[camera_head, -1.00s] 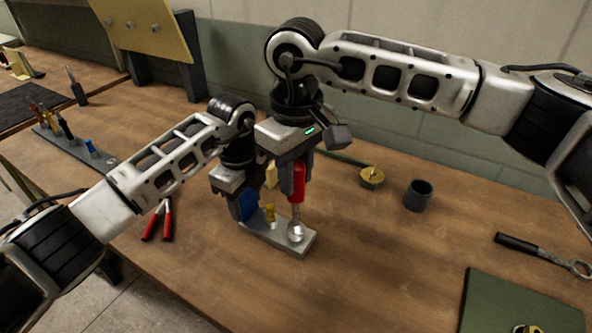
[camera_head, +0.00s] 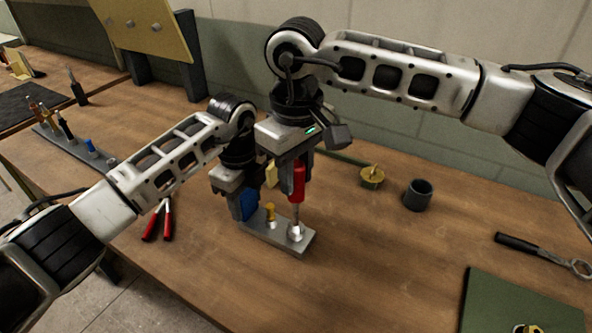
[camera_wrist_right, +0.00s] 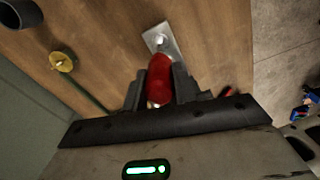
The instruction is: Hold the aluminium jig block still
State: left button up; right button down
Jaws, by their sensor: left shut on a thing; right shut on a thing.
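The aluminium jig block (camera_head: 278,238) is a flat grey bar on the bench. A small brass piece (camera_head: 270,214) and a silver round piece (camera_head: 295,233) stand on it. My left gripper (camera_head: 246,216) is shut at the block's left end, with a blue part showing beside its fingers; the exact contact is hidden. My right gripper (camera_head: 297,172) is shut on a red-handled tool (camera_head: 298,182), held upright with its shaft down at the silver piece. In the right wrist view the red handle (camera_wrist_right: 160,78) sits between the fingers, with the block (camera_wrist_right: 163,40) beyond.
Red-handled pliers (camera_head: 158,222) lie left of the block. A brass round part (camera_head: 372,177) and a dark cup (camera_head: 418,195) stand to the right. A wrench (camera_head: 540,254) and a green mat (camera_head: 520,305) lie further right. The bench in front of the block is clear.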

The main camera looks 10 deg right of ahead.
jog(key=shift+r, duration=0.1)
dwell(0.3)
jog(key=shift+r, duration=0.95)
jog(key=shift+r, duration=2.5)
pick_arm(q)
jog(key=o, duration=1.4)
jog(key=shift+c, duration=0.2)
jog(key=shift+r, duration=0.15)
